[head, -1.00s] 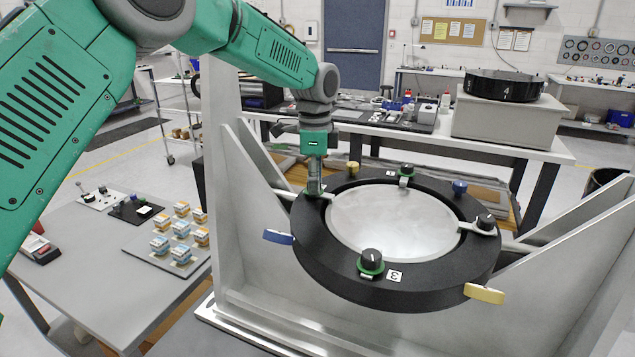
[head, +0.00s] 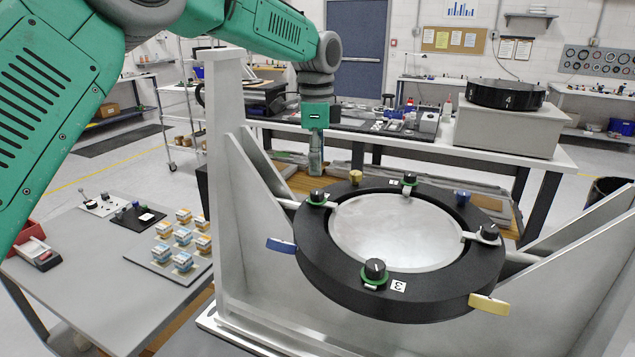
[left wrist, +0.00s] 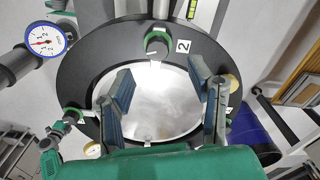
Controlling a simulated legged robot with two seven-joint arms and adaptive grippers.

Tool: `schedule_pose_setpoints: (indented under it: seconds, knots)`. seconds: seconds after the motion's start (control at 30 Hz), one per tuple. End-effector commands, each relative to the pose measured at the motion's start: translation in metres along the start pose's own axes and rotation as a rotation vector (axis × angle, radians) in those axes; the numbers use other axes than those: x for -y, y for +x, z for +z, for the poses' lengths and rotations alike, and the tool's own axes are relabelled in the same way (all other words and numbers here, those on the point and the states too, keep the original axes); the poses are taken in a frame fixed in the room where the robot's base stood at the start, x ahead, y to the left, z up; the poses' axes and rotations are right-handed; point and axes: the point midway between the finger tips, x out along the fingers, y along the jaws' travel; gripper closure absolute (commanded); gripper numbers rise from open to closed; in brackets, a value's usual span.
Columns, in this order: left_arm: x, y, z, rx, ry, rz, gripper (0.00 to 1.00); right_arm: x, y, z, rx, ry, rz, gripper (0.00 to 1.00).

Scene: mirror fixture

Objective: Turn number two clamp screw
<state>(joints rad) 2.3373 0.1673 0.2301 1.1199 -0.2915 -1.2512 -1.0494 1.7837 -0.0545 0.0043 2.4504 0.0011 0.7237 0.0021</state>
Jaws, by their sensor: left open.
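The black ring fixture (head: 330,265) with a shiny round mirror (head: 395,232) stands in a grey frame. Black-topped clamp knobs sit around it: a left knob (head: 317,197), a back knob (head: 409,181), a front knob (head: 375,270) beside a label 3, and a right knob (head: 489,232). My right gripper is out of view.
Blue and gold tabs stick out from the ring, such as the yellow tab (head: 489,302). Grey frame walls (head: 230,170) stand on both sides. A side table (head: 90,290) at left holds small boxes. A dial gauge (left wrist: 45,40) shows in the left wrist view.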

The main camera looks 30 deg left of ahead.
Motion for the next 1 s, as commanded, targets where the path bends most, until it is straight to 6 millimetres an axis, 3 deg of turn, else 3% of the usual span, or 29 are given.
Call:
schedule_pose_setpoints:
  seconds: [0.13,0.33,1.0]
  knots:
    - [0.002,-0.029,0.0,-0.001,-0.001,-0.003,0.52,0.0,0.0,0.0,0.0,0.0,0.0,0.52]
    - [0.002,-0.049,0.001,0.0,0.0,-0.002,0.52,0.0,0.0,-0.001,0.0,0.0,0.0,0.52]
    - [0.001,-0.052,0.001,0.0,-0.001,0.0,0.52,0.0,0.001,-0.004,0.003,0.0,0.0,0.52]
